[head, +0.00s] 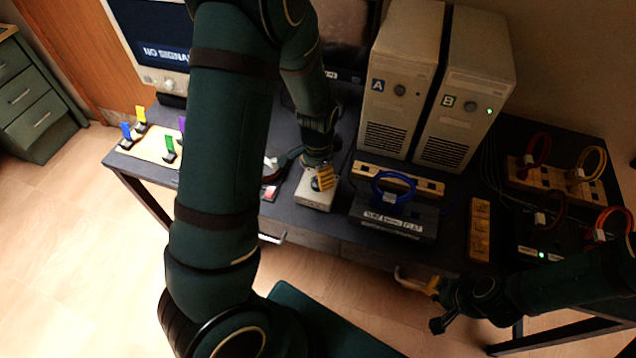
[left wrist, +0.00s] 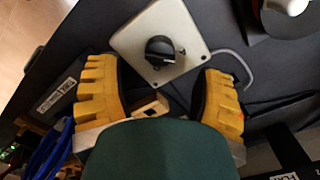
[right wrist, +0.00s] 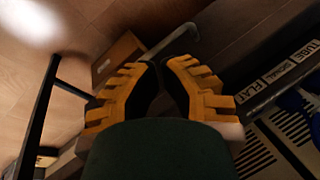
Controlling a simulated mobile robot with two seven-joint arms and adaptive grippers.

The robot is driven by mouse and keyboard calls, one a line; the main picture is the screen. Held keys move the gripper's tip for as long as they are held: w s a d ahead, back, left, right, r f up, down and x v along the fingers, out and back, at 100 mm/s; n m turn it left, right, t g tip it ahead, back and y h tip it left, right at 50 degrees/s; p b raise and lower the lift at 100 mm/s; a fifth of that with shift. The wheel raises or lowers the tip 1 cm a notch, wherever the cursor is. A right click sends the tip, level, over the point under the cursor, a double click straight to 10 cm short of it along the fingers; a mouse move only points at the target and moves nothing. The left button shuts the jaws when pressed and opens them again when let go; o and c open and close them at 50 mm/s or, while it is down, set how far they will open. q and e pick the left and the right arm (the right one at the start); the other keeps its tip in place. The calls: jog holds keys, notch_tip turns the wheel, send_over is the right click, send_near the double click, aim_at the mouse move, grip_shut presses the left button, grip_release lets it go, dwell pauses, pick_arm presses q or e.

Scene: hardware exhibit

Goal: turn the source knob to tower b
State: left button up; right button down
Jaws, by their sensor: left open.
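The source knob (left wrist: 160,50) is a round black knob on a pale, square-cornered box (left wrist: 143,35). In the head view the box (head: 313,200) sits near the front edge of the dark table, and my left gripper (head: 322,180) is just over it, hiding most of the knob. In the left wrist view my left gripper (left wrist: 158,82) is open, its yellow fingers wide apart with the knob beyond their gap. I cannot tell which tower the knob points to. Tower A (head: 401,75) and tower B (head: 465,88) stand behind.
A dark box with a blue cable loop (head: 393,190) stands right of the knob box. Wooden blocks with colored cable rings (head: 560,177) are at the right. Colored clips on a board (head: 150,143) and a monitor (head: 150,45) are at the left.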

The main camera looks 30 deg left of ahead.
pick_arm(q)
jog(key=shift+f+b, duration=0.35)
jog(key=shift+f, duration=2)
grip_shut()
